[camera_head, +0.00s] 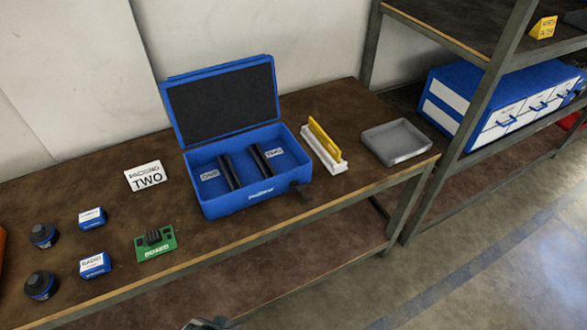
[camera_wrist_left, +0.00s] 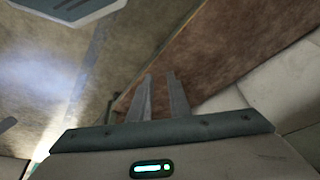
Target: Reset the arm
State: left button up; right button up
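My left gripper (camera_wrist_left: 158,76) shows in the left wrist view. Its two grey fingers stand a little apart with nothing between them. The brown surface lies beyond them. In the head view only a small grey part, probably of my arm, shows at the bottom edge; I cannot tell which arm it belongs to. My right gripper is in neither view. The open blue case (camera_head: 235,203) stands on the brown table (camera_head: 60,205), with dark bars and labels inside and its lid raised.
Left of the case are the PACKING TWO sign (camera_head: 146,177), green board (camera_head: 155,243), blue-white boxes (camera_head: 95,265) and dark round parts (camera_head: 41,285). Right are a white holder with a yellow piece (camera_head: 323,142), grey tray (camera_head: 396,143) and shelf rack with blue drawers (camera_head: 500,105).

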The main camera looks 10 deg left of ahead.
pick_arm(q)
notch_tip(320, 180, down, 33)
jog(key=s+d+t+b, duration=0.1)
jog(key=s+b, duration=0.1)
jog(key=b, duration=0.9)
jog(key=shift+s+d+h+b, duration=0.3)
jog(key=shift+s+d+h, duration=0.05)
jog(key=shift+s+h, duration=0.05)
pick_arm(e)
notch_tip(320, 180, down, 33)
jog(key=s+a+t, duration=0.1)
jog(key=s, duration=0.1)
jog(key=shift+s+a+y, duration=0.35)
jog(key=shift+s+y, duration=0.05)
pick_arm(q)
jog(key=shift+a, duration=0.1)
